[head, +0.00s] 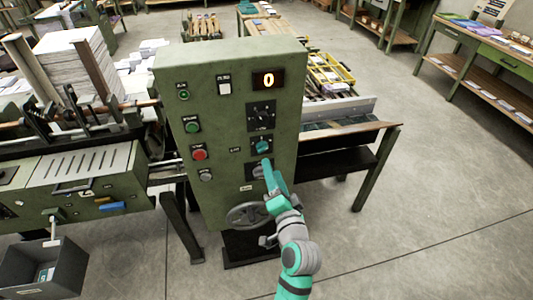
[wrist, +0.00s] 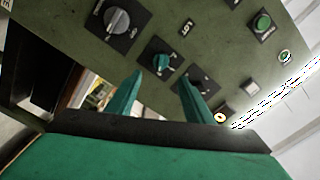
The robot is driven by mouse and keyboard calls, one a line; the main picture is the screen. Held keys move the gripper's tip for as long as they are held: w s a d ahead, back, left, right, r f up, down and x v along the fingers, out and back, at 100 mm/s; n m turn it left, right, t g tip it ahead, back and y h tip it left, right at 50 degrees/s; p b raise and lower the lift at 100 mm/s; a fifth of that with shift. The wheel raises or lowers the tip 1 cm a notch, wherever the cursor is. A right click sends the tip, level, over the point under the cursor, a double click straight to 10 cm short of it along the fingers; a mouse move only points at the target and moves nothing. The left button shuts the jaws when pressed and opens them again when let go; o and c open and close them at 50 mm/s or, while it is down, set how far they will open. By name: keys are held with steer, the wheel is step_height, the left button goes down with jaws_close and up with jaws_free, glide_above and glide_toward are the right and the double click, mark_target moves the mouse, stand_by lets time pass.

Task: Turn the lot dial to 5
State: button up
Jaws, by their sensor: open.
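The lot dial (head: 262,146) is a small teal knob on a dark plate on the front of the green control panel. It also shows in the wrist view (wrist: 161,63), next to a small label that seems to read LOT. My gripper (head: 267,163) is just below the dial in the head view. In the wrist view its two teal fingers (wrist: 160,76) are open and apart, with the dial beyond and between their tips. I see no contact with the dial. The number on its scale is too small to read.
The green panel (head: 225,75) has a display (head: 269,79) showing 0. Green and red buttons (head: 199,152) line the left side. A handwheel (head: 248,215) is below. Open floor lies to the right.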

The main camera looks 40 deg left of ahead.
mark_target(265, 150)
steer(key=x, duration=0.8)
steer(key=shift+w, duration=0.1)
steer(key=shift+w+a, duration=0.1)
steer(key=shift+a, duration=0.3)
steer(key=shift+d, duration=0.1)
steer(key=c, duration=1)
